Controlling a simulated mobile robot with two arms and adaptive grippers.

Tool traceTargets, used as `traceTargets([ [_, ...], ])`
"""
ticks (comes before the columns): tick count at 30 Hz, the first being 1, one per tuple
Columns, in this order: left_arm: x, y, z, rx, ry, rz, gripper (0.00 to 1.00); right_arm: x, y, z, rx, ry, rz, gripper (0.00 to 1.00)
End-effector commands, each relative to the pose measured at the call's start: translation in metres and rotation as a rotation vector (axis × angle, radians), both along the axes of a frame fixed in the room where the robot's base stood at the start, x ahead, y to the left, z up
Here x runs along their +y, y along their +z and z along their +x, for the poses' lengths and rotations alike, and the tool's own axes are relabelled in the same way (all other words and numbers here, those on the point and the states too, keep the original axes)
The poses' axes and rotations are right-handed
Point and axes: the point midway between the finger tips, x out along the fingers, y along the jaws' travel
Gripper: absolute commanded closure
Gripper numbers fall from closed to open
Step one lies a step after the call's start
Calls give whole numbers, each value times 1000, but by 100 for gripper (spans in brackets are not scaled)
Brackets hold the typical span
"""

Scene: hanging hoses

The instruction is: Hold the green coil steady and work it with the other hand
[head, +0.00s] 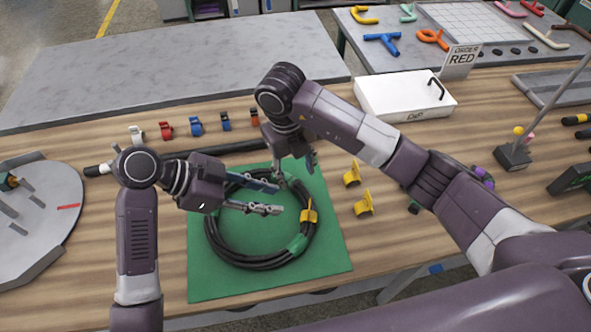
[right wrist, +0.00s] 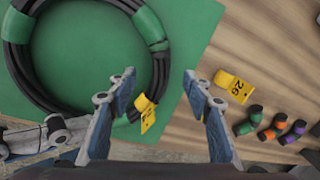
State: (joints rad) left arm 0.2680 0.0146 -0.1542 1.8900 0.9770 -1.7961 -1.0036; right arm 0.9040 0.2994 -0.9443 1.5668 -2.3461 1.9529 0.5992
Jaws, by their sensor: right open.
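The coil (head: 213,240) is a black hose ring with green bands, lying flat on a green mat (head: 335,255). It also shows at the upper left of the right wrist view (right wrist: 22,65). A yellow tag (head: 309,215) sits at its right side. My left gripper (head: 272,198) is open, its fingers reaching right over the ring's middle; whether it touches the hose cannot be told. My right gripper (head: 298,172) points down over the ring's upper right part.
Two loose yellow tags (head: 363,204) lie on the wood right of the mat. Coloured clips (head: 196,125) stand in a row behind. A white box (head: 405,95) is at the back right, and a grey round plate (head: 40,225) at the left.

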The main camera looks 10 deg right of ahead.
Motion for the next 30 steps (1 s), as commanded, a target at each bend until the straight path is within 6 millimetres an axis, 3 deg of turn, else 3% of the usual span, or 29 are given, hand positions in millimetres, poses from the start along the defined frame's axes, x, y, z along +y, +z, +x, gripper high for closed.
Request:
traceTargets([
  [15,0,0,0,0,0,0,71,-8,-68,1,4,-1,-3,54],
  [26,0,0,0,0,0,0,71,-9,-75,2,1,0,-3,54],
  [30,0,0,0,0,0,0,71,-9,-75,2,2,0,-2,66],
])
